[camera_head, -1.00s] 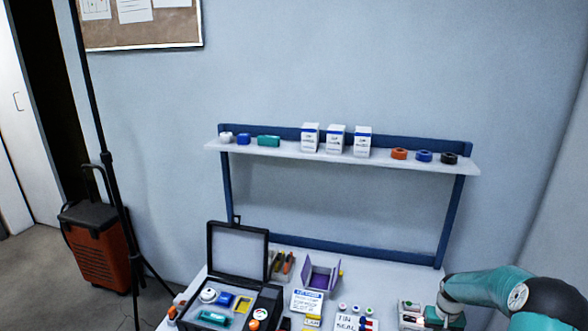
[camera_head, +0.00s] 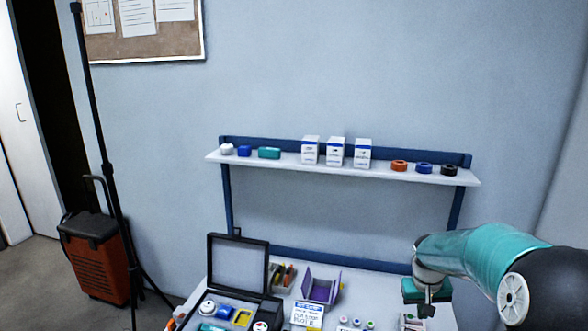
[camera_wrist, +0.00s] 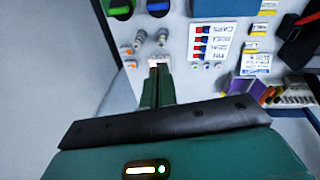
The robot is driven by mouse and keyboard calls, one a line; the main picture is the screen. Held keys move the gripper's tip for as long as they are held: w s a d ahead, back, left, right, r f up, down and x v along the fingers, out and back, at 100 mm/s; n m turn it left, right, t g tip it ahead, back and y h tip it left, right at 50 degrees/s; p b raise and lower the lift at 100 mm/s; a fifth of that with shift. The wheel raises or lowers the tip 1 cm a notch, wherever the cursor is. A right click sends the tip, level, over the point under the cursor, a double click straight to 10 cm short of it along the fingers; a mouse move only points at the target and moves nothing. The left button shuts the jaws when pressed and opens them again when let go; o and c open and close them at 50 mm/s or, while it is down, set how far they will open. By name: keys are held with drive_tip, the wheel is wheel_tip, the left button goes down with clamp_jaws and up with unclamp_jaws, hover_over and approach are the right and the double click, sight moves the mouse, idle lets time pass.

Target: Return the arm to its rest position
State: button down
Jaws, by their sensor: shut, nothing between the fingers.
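My arm (camera_head: 490,262), teal and dark, reaches in from the right edge of the head view. My gripper (camera_head: 427,308) hangs at its end, pointing down above the right part of the white bench (camera_head: 378,288). In the wrist view my gripper (camera_wrist: 154,72) shows its fingers together with nothing between them. The bench top with small parts and label cards lies beyond the fingertips, apart from them. The fingertips are too small to make out in the head view.
An open black case (camera_head: 238,264) and a purple box (camera_head: 321,290) stand on the bench. A shelf (camera_head: 385,167) with boxes and rolls is behind. An orange-red wheeled case (camera_head: 97,265) and a stand pole (camera_head: 98,130) are at left. Space above the bench is clear.

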drive_tip(key=s+a+r+t, duration=0.1)
drive_tip(key=s+a+r, duration=0.5)
drive_tip(key=r, duration=0.2)
drive_tip(key=s+a+r+t, duration=0.1)
drive_tip(key=s+a+r, duration=0.1)
drive_tip(key=s, duration=0.4)
drive_tip(key=s+a+r+n+t+y, duration=0.1)
drive_tip(key=s+a+r, duration=0.2)
drive_tip(key=s+a, duration=0.2)
drive_tip(key=s+a+r+t, duration=0.1)
drive_tip(key=s+a+r, duration=0.2)
drive_tip(key=s, duration=0.6)
drive_tip(key=shift+s+a+y, duration=0.25)
drive_tip(key=shift+a+y, duration=0.15)
drive_tip(key=shift+a, duration=0.05)
